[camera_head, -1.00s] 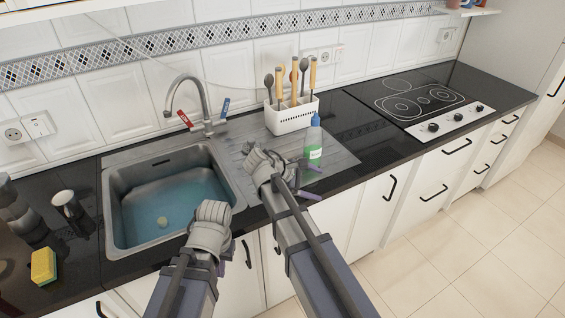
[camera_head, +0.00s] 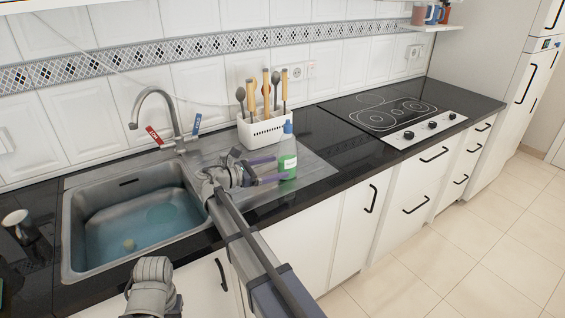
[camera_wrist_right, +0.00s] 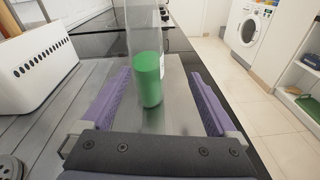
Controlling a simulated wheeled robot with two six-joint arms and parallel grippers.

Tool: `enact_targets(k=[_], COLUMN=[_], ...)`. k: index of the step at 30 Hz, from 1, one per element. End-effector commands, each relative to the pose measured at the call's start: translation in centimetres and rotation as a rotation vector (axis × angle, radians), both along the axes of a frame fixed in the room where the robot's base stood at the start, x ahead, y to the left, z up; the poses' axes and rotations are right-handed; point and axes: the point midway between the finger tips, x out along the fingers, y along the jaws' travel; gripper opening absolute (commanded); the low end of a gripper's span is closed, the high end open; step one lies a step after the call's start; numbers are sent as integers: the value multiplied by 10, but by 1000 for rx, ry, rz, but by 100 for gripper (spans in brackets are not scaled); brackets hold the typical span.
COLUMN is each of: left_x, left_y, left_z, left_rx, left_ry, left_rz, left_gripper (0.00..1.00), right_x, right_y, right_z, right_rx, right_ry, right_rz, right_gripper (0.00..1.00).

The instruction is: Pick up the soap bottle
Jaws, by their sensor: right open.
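The soap bottle (camera_head: 288,160) is clear with green liquid and a blue cap. It stands upright on the steel drainboard, right of the sink. My right gripper (camera_head: 272,170) is open, with its purple fingers pointing at the bottle from the left. In the right wrist view the bottle (camera_wrist_right: 149,75) stands ahead between the two spread fingers, its top cut off by the frame. I cannot tell whether a finger touches it. My left arm's wrist (camera_head: 152,284) shows at the bottom of the head view, in front of the counter; its fingers are not visible.
A white utensil holder (camera_head: 262,131) stands just behind the bottle; it also shows at left in the right wrist view (camera_wrist_right: 36,62). The sink (camera_head: 135,225) with water lies left, with the faucet (camera_head: 165,115) behind it. The hob (camera_head: 385,112) is farther right.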

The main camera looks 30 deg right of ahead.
Motion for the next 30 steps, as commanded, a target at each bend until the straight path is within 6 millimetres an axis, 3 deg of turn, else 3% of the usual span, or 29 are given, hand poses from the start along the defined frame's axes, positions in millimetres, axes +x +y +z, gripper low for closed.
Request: enact_targets(k=[9,16,24,30], left_x=[0,0,0,0], left_y=[0,0,0,0], left_z=[-23,-23,-23,-23], left_rx=[0,0,0,0], left_ry=[0,0,0,0], left_rz=[0,0,0,0], left_gripper=[0,0,0,0], right_x=[17,17,18,18], right_y=[-17,-20,-44,-48], right_z=[2,6,6,6], right_rx=[-121,-139,-137,-137], right_ry=[120,138,137,136], right_rz=[-11,-12,-13,-12], right_gripper=[94,94,94,94])
